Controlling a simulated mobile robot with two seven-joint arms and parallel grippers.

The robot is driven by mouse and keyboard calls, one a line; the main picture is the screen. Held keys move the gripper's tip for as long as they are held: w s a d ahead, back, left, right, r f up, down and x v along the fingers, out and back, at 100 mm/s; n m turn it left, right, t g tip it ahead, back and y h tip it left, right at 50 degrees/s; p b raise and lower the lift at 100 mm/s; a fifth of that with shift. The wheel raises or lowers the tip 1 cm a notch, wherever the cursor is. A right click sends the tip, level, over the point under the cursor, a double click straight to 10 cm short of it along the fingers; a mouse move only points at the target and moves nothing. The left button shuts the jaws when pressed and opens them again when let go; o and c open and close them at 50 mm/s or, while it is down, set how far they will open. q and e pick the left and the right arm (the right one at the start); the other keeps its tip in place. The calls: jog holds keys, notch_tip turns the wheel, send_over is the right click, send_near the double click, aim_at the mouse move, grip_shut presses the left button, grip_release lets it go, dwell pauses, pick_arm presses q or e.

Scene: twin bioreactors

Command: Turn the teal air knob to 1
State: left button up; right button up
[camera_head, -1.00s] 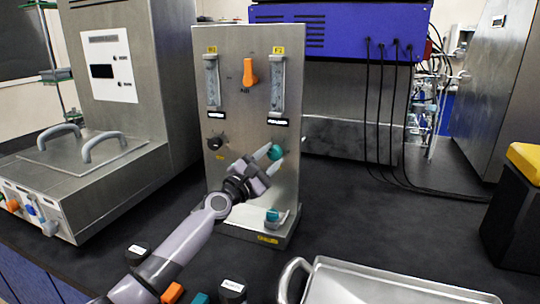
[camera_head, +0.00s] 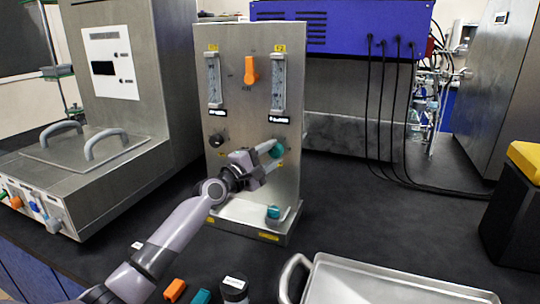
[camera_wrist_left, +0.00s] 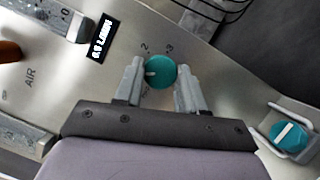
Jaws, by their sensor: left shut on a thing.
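The teal air knob (camera_head: 277,149) is on the lower right of the upright steel panel (camera_head: 240,190). In the left wrist view the knob (camera_wrist_left: 161,72) shows a short white pointer mark on its left side, with the numerals 2 and 3 printed above it. My left gripper (camera_head: 270,155) reaches it from the lower left. In the left wrist view my left gripper's fingers (camera_wrist_left: 160,82) are on either side of the knob, shut on it. The finger and knob contact is partly hidden by the fingers. My right gripper is not in view.
A second teal knob (camera_wrist_left: 290,137) sits low on the panel's base. An orange knob (camera_head: 250,70) stands between two flow tubes, and a black knob (camera_head: 217,139) is at left.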

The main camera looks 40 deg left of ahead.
pick_arm(q)
jog(key=o, duration=1.1)
jog(key=shift+c, duration=0.2)
jog(key=shift+s, duration=0.1)
jog(key=s+a, duration=0.1)
jog(key=s, duration=0.6)
jog(key=shift+f, duration=0.45)
jog(key=shift+w, duration=0.1)
